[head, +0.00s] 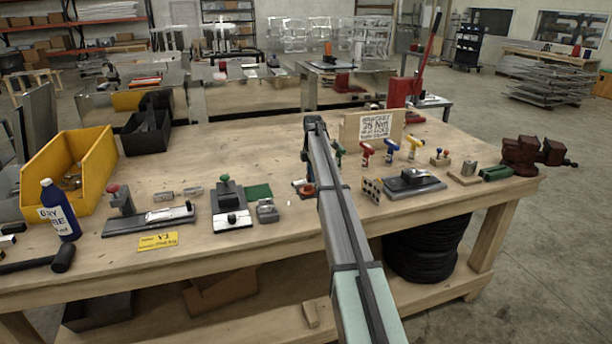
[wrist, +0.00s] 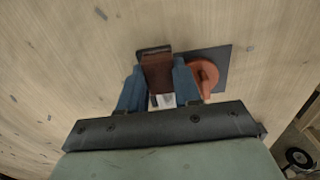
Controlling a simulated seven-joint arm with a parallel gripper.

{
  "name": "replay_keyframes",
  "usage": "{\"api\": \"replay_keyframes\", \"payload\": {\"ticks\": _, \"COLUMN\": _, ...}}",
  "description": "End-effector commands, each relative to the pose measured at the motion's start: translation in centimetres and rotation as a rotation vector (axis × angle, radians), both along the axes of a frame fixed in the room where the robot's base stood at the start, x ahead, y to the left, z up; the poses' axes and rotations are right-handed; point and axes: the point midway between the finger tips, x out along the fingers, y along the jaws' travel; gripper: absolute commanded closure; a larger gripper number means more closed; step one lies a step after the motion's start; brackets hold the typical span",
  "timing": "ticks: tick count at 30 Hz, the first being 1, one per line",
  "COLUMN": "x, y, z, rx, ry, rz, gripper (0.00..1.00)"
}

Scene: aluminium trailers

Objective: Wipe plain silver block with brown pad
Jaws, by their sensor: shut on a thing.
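My gripper (wrist: 160,88) has blue fingers and is shut on a brown pad (wrist: 157,72), seen in the wrist view over the wooden bench top. In the head view my arm hides most of the gripper, and I cannot make out the pad. I cannot tell which is the plain one. No silver block is clear in the wrist view.
On the workbench (head: 250,155) are a yellow bin (head: 98,160), a blue bottle (head: 60,212), a green-knobbed tool (head: 230,205) and a sign board (head: 374,127). The bench's back middle is clear.

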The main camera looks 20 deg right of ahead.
Motion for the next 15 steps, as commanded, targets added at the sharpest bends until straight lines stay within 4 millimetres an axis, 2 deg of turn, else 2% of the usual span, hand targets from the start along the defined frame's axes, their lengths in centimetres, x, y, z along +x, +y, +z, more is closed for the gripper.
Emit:
{"api": "replay_keyframes", "payload": {"ticks": 1, "x": 0.0, "y": -0.3, "z": -0.1, "rx": 0.000, "ry": 0.000, "rz": -0.001, "gripper": 0.96}}
{"api": "replay_keyframes", "payload": {"ticks": 15, "x": -0.1, "y": 4.3, "z": -0.1, "rx": 0.000, "ry": 0.000, "rz": 0.001, "gripper": 0.96}}
